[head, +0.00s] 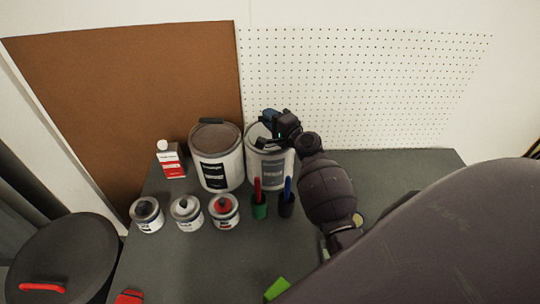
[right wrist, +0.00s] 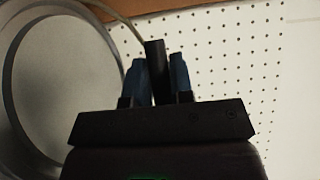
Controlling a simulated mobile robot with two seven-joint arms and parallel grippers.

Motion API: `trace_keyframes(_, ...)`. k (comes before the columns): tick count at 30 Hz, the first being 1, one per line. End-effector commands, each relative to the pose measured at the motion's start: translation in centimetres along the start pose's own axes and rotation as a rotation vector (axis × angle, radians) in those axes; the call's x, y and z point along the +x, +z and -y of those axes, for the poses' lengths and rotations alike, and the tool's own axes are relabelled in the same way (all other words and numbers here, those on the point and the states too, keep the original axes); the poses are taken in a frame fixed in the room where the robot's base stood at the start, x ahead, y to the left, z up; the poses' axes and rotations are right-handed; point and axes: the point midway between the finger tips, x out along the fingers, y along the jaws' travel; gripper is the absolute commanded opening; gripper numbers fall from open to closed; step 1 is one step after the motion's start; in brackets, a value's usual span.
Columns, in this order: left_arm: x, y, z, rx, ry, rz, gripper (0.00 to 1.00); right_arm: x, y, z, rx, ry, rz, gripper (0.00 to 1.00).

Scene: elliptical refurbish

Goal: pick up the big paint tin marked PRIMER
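Two big paint tins stand side by side on the grey table. The left tin (head: 216,171) has a dark top and a black label. The right tin (head: 270,170) has a grey label. The lettering on both is too small to read, so I cannot tell which says PRIMER. My right gripper (head: 270,128) is at the right tin's top. In the right wrist view its blue fingers (right wrist: 160,78) sit closely on both sides of a dark handle grip (right wrist: 157,60) on a wire. The tin's round rim (right wrist: 12,110) shows at left. My left gripper is not in view.
Several small tins (head: 187,212) stand in front of the big ones. Green (head: 259,208) and dark (head: 286,206) holders stand close before the right tin. A pegboard (head: 360,85) backs the table. A dark bin (head: 62,262) is at lower left.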

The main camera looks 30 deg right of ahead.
Motion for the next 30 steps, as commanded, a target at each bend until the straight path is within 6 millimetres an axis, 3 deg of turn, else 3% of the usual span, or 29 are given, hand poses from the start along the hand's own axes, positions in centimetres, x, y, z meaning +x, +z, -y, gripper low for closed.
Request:
trace_keyframes(1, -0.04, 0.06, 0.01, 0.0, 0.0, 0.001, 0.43, -0.01, -0.01, 0.0, 0.0, 0.0, 0.0, 0.14)
trace_keyframes(4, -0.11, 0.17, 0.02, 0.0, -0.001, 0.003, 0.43, -0.02, -0.01, -0.01, 0.0, 0.0, 0.0, 0.0)
trace_keyframes(30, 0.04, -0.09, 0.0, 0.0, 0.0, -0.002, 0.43, -0.05, 0.0, -0.09, 0.001, 0.001, 0.0, 0.0)
